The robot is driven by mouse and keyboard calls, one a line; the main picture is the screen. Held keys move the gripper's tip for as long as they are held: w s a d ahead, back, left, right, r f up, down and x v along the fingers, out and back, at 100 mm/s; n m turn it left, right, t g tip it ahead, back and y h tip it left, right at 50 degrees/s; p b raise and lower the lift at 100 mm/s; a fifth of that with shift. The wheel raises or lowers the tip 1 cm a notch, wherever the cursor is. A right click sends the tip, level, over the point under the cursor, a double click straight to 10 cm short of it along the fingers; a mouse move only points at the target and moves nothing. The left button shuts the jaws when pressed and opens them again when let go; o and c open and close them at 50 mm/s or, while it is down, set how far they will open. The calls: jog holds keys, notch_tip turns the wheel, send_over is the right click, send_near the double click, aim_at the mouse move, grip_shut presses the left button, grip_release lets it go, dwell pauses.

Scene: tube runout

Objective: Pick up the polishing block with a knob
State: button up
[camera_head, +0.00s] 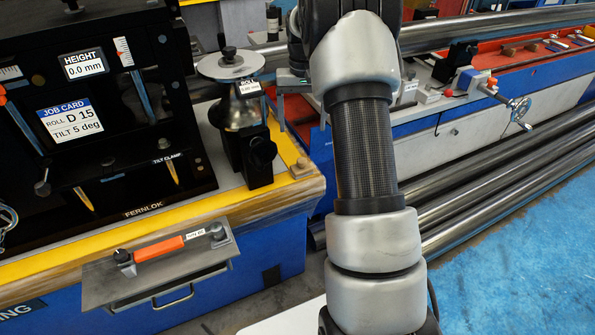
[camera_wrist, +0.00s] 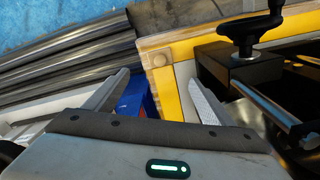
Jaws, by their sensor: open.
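I cannot say for sure which thing is the polishing block with a knob. In the head view, a pale round disc with a dark knob on top (camera_head: 229,65) sits on a flared metal stand at the bench corner. A black block with a round knob (camera_head: 257,158) stands just below it. In the wrist view, a black knob on a dark block (camera_wrist: 243,50) shows at the upper right, outside my jaws. My gripper (camera_wrist: 155,75) is open, with nothing between the fingers. In the head view it is partly hidden by my arm, right of the disc.
An orange-handled tool (camera_head: 160,247) lies on a grey plate (camera_head: 110,285) at the bench front. A black panel with a job card (camera_head: 70,122) stands left. Long steel tubes (camera_head: 480,185) lie right, beside blue floor (camera_head: 530,250). The yellow bench edge (camera_wrist: 165,85) is below my fingers.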

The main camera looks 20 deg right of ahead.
aim_at(302, 160)
notch_tip(302, 160, down, 16)
jog(key=b, duration=0.4)
jog(key=c, duration=1.1)
jog(key=shift+o, duration=0.2)
notch_tip(302, 160, up, 10)
jog(key=shift+r+p, duration=0.1)
jog(key=shift+p, duration=1.15)
jog(key=o, duration=0.5)
jog(key=c, duration=0.3)
jog(key=shift+c, duration=0.2)
